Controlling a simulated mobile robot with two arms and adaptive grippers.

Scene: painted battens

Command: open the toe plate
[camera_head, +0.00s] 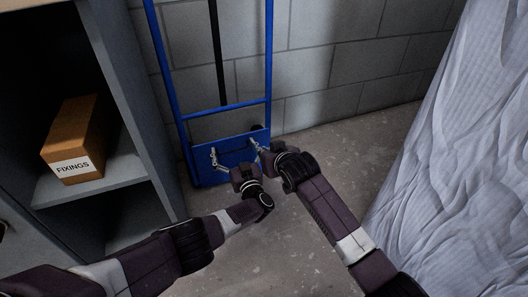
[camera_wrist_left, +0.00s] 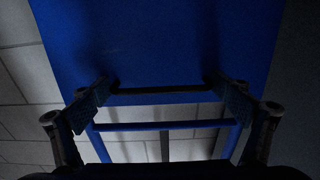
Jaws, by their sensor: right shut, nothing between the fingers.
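The blue toe plate (camera_head: 228,149) is folded up against the lower part of a blue hand truck (camera_head: 219,108) that leans at the block wall. In the left wrist view the plate (camera_wrist_left: 155,40) fills the upper middle as a flat blue panel, with its edge between my fingers. My left gripper (camera_head: 217,160) is in front of the plate's left half; its fingers (camera_wrist_left: 162,88) are spread wide, tips at the plate near that edge. I cannot tell whether they touch it. My right gripper (camera_head: 258,148) is shut and empty at the plate's right side.
A grey shelf unit (camera_head: 130,95) with a cardboard box marked FIXINGS (camera_head: 72,140) stands close on the left. A pale draped sheet (camera_head: 455,150) hangs on the right. Concrete floor (camera_head: 340,165) is clear between the truck and the sheet.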

